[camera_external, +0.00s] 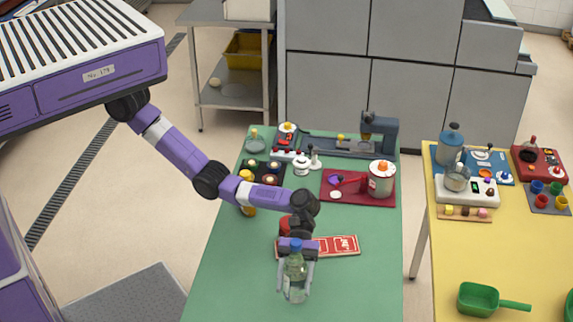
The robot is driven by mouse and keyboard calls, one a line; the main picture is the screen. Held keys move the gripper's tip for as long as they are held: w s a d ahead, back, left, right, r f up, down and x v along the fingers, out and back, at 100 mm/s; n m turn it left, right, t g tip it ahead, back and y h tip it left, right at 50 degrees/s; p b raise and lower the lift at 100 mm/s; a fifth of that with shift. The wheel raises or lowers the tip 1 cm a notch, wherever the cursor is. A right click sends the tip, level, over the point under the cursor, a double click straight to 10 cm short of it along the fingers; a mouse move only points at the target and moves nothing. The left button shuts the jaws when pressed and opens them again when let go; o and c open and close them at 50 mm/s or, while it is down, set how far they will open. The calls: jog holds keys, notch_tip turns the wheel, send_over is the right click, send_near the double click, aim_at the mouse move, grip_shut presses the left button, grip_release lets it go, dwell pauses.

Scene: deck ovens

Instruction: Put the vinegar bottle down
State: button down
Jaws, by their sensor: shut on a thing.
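The vinegar bottle (295,268) is clear greenish with a blue cap. It is upright near the front of the green table (232,285). My gripper (295,285) reaches down over it, with a finger on each side of the bottle, and is shut on it. The bottle's base shows low between the fingers. I cannot tell whether the base touches the table top.
A red and white packet or board (340,246) lies just behind the bottle, with a red object (285,228) partly hidden by my arm. A red tray (385,200) with a white pot (381,178) stands farther back. The green table's front left and right are bare.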

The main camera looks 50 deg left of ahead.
aim_at(293, 291)
jog(key=shift+f+b, duration=1.35)
jog(key=shift+f, duration=0.8)
jog(key=shift+f, duration=0.2)
jog(key=shift+c, duration=2.2)
grip_release()
jog(key=shift+f, duration=0.1)
jog(key=shift+w+a+r, duration=0.15)
jog(key=shift+r, duration=0.2)
jog(key=p+v, duration=0.2)
jog(key=v, duration=0.1)
notch_tip(293, 291, up, 6)
jog(key=p, duration=0.3)
jog(key=shift+f, duration=0.1)
jog(key=shift+r, duration=0.4)
